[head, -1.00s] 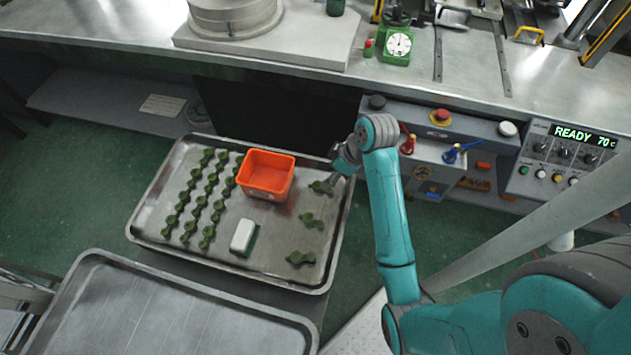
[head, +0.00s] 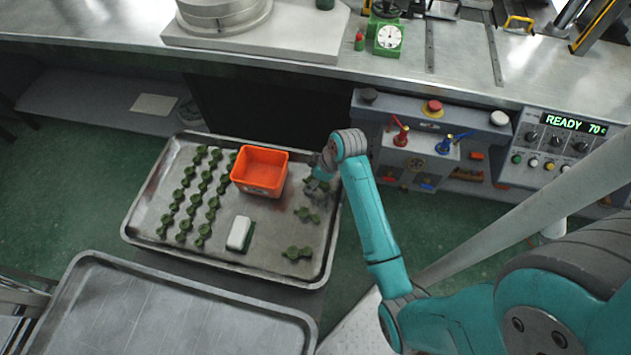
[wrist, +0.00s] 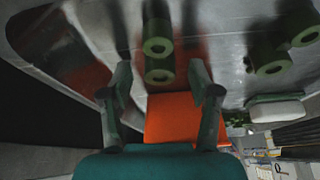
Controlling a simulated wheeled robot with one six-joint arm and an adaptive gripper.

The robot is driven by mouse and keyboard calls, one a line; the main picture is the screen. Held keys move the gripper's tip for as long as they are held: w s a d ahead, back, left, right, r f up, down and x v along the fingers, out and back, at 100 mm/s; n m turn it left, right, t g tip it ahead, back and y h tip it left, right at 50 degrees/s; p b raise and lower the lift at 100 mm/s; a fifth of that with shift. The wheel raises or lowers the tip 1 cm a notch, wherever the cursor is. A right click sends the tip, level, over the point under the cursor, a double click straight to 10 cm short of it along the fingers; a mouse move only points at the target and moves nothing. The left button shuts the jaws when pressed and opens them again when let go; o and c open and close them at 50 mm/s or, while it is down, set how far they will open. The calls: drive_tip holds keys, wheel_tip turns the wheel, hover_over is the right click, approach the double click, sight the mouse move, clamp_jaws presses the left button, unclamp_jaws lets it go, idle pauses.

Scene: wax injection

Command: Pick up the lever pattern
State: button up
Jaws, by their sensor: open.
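Three dark green lever patterns stand apart in a column on the right side of the metal tray (head: 210,262). The top one (head: 316,186) is partly hidden by my gripper (head: 318,172); the others are the middle pattern (head: 306,215) and the bottom pattern (head: 297,253). In the wrist view, my gripper (wrist: 165,85) is open, with one finger on each side. A lever pattern (wrist: 158,46) with two round ends lies in line with the gap between the fingers, and neither finger clearly touches it. Another pattern (wrist: 284,42) lies to the right.
An orange bin (head: 260,172) stands left of the top pattern and also shows in the wrist view (wrist: 172,118). Several more green patterns (head: 195,195) stand in rows at the tray's left. A white block (head: 239,233) lies mid-tray. An empty tray (head: 170,310) is in front.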

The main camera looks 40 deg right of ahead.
drive_tip(key=c, duration=1.1)
drive_tip(key=shift+o, duration=0.2)
drive_tip(key=shift+r, duration=0.1)
